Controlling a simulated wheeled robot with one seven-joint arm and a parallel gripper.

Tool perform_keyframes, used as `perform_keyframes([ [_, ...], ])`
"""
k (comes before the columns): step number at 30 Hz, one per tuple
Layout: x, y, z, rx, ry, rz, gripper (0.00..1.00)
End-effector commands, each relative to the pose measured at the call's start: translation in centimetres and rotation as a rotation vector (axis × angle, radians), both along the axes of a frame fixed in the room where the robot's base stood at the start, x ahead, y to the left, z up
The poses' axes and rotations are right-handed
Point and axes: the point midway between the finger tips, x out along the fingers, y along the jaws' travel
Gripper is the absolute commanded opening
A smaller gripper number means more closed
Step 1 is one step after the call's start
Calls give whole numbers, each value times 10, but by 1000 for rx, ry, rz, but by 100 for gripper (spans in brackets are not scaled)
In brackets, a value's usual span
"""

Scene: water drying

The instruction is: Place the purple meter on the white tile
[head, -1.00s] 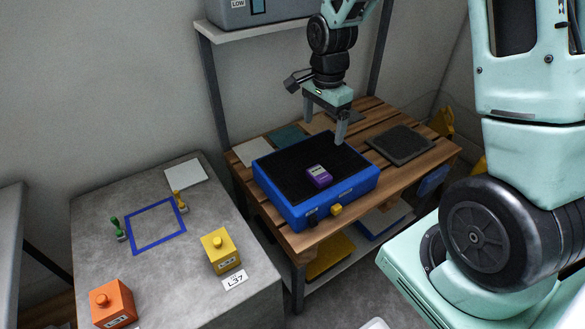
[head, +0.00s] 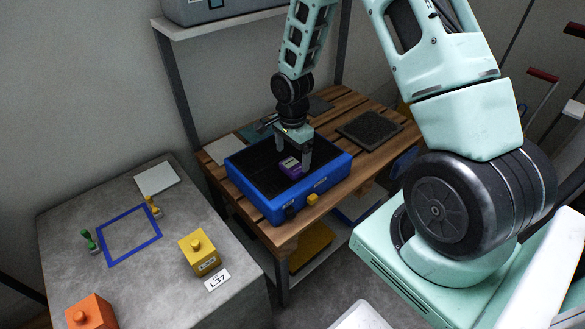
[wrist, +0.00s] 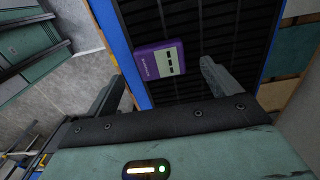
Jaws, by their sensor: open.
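The purple meter (head: 289,166) lies on the black slatted top of the blue box (head: 283,205). In the wrist view the meter (wrist: 158,61) shows its pale face, just ahead of and between the finger lines. My gripper (head: 293,164) is open over the box, with its fingers close about the meter; I cannot tell whether they touch it. A white tile (head: 223,149) lies on the wooden table left of the box. Another pale flat tile (head: 156,179) lies on the grey table.
The wooden table (head: 376,152) also bears a dark grey tile (head: 368,128). The grey table (head: 150,275) holds a blue square outline, a yellow block (head: 200,252), an orange block (head: 91,312) and small green and yellow pegs. A shelf post stands behind the wooden table.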

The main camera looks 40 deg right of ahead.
Motion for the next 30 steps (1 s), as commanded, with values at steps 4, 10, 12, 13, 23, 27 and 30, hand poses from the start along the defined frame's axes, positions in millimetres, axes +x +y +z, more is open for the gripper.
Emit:
perform_keyframes([
  [4,0,0,-24,2,4,1,89],
  [10,1,0,-42,1,1,0,89],
  [12,1,0,-44,0,0,0,89],
  [13,1,0,-44,0,0,0,89],
  [23,1,0,-43,0,0,0,39],
  [27,1,0,-43,0,0,0,35],
  [30,1,0,-43,0,0,0,35],
])
